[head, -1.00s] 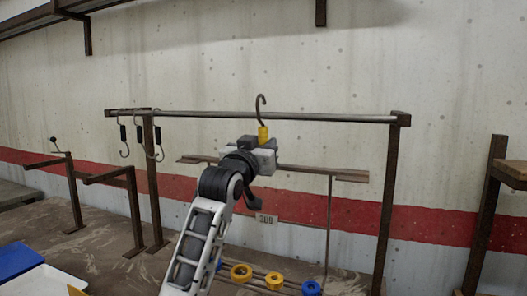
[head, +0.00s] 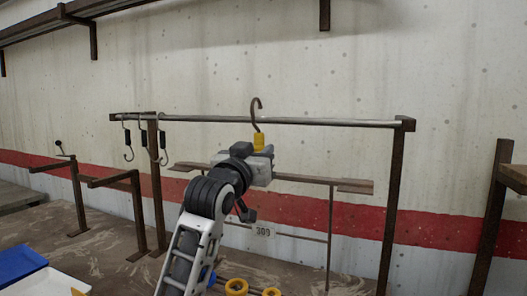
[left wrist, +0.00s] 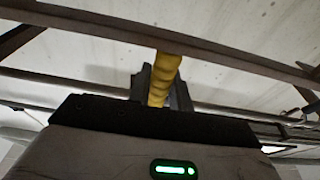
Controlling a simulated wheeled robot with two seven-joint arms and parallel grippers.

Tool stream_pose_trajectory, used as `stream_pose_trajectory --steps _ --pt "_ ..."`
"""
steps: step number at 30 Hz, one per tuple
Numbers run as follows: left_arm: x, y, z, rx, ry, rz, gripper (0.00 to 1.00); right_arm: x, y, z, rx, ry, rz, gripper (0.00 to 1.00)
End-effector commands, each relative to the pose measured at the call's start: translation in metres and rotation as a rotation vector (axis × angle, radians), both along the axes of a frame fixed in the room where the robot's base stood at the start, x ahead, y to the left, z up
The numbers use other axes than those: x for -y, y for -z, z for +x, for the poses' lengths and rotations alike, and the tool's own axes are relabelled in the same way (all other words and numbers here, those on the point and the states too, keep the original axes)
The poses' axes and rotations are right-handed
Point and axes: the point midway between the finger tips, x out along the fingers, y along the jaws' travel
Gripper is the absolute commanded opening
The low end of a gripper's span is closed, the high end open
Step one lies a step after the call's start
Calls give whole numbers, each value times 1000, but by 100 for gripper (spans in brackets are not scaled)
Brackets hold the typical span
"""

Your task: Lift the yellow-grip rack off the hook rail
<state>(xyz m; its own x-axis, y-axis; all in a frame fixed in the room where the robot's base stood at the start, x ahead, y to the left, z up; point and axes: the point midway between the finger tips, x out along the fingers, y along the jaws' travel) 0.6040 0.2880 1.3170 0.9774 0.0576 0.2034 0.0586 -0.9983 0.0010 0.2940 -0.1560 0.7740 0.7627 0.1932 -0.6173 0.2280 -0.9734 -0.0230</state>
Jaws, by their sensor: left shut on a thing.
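The yellow-grip rack's dark hook (head: 252,106) rises above the rail, with its yellow grip (head: 259,140) below it. Its stem crosses in front of the hook rail (head: 335,122); I cannot tell whether it still touches. The rack's brown crossbar (head: 325,181) spreads below, with a tag reading 309 (head: 263,231). My left gripper (head: 261,152) is shut on the yellow grip, and its jaws partly hide it. In the left wrist view the yellow grip (left wrist: 164,75) stands between the dark fingers. My right gripper is not in view.
Several dark-handled hooks (head: 128,140) hang at the rail's left end. Rusty posts (head: 393,215) support the rail. Yellow rings (head: 236,287) show at the bottom edge. A blue tray (head: 18,262) lies lower left, and a brown stand (head: 492,210) is at right.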

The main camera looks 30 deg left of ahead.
Motion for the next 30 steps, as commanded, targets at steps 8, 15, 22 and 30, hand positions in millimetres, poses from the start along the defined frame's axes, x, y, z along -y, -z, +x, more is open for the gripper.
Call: stream_pose_trajectory --steps 8,15,22,30 --pt "1 -3 -22 9 0 2 0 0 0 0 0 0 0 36" --pt "2 -3 -39 8 0 1 0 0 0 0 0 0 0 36" --pt "3 -2 -46 7 0 1 0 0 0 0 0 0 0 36" --pt "3 -3 -46 8 0 1 0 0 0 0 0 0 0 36"
